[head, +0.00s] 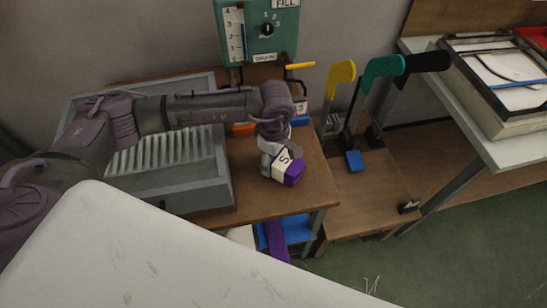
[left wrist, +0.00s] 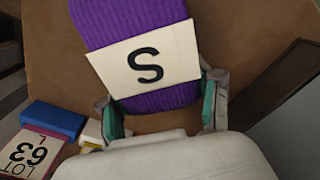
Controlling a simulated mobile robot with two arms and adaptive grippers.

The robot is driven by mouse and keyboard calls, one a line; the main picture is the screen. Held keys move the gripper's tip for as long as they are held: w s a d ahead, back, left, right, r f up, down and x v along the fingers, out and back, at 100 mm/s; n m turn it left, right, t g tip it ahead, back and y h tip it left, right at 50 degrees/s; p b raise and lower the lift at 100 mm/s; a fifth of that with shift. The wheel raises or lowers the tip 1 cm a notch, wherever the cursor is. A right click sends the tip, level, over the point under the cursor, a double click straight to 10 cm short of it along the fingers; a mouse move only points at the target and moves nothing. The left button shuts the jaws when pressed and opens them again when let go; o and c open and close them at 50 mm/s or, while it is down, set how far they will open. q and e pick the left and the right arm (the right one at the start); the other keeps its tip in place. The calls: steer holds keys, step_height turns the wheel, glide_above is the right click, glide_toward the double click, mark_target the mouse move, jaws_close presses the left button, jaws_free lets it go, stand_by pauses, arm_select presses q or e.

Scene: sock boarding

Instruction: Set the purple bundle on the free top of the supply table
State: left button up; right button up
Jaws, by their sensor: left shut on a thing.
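The purple bundle (head: 294,173) is a ribbed knit piece with a cream band marked "S". My left gripper (head: 272,160) is shut on it over the front right part of the brown supply table top (head: 262,203). In the left wrist view, the bundle (left wrist: 130,20) lies between the two teal-padded fingers of the left gripper (left wrist: 160,100), with the band facing the camera. I cannot tell whether the bundle touches the table top. My right gripper is not in view.
A grey ribbed tray (head: 222,192) fills the table's left part. A blue block (left wrist: 52,119) and a "LOT 63" card (left wrist: 32,152) lie near the gripper. Yellow, teal (head: 383,67) and black handles stand to the right. Bare wood shows around the bundle.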

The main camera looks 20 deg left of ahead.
arm_select(q)
steer(key=shift+f, duration=0.15)
steer(key=o, duration=1.2)
steer(key=shift+r, duration=0.2)
step_height(320, 180, up, 12)
steer(key=shift+w+d+b, duration=0.1)
steer(key=shift+b, duration=0.95)
